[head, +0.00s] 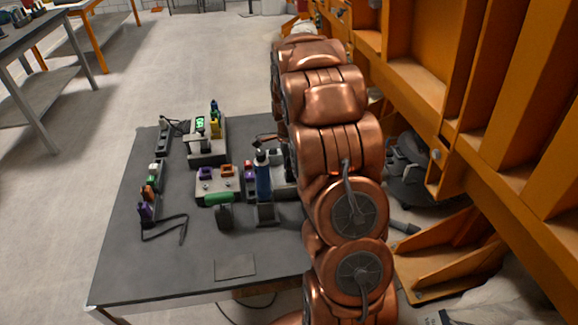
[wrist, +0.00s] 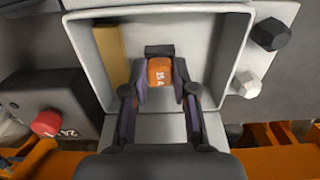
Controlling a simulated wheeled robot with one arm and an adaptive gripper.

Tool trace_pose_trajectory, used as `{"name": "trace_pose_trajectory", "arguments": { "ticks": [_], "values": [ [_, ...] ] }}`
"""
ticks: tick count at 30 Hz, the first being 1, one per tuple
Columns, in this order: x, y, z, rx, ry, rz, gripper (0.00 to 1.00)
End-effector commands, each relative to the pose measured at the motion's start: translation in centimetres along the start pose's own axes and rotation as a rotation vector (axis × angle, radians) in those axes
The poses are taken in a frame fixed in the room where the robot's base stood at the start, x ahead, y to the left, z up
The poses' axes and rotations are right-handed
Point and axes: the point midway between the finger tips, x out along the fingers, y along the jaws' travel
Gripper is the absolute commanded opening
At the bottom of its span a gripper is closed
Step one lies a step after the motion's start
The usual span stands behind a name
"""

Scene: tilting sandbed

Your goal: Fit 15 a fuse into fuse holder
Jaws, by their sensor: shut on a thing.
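In the wrist view my gripper (wrist: 164,88) is shut on an orange fuse (wrist: 159,71) with pale markings on its top, too small to read surely. The fuse sits between the two fingertips, inside an open grey box (wrist: 233,45). A dark block (wrist: 158,50), perhaps the fuse holder, shows just beyond the fuse. Whether the fuse is seated in it or only touches it, I cannot tell. In the head view my copper arm hides the gripper, the held fuse and the box.
The box walls stand close around my fingers. A tan strip (wrist: 112,56) lines its left inside. A dark table (head: 140,265) holds a fuse rack (head: 149,192) and several tools. An orange frame (head: 430,80) stands right.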

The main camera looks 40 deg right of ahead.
Motion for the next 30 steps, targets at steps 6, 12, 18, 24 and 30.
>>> {"name": "trace_pose_trajectory", "arguments": {
  "ticks": [6, 12, 18, 24, 30],
  "values": [
    [0.17, 0.02, 0.0, 0.0, 0.0, 0.001, 0.43],
    [0.14, 0.02, 0.0, 0.0, 0.0, 0.001, 0.56],
    [0.15, 0.02, 0.01, 0.0, 0.0, 0.001, 0.62],
    [0.13, 0.01, 0.01, 0.0, 0.0, 0.0, 0.81],
    [0.13, 0.01, 0.01, 0.0, 0.0, 0.0, 0.81]
  ]
}}
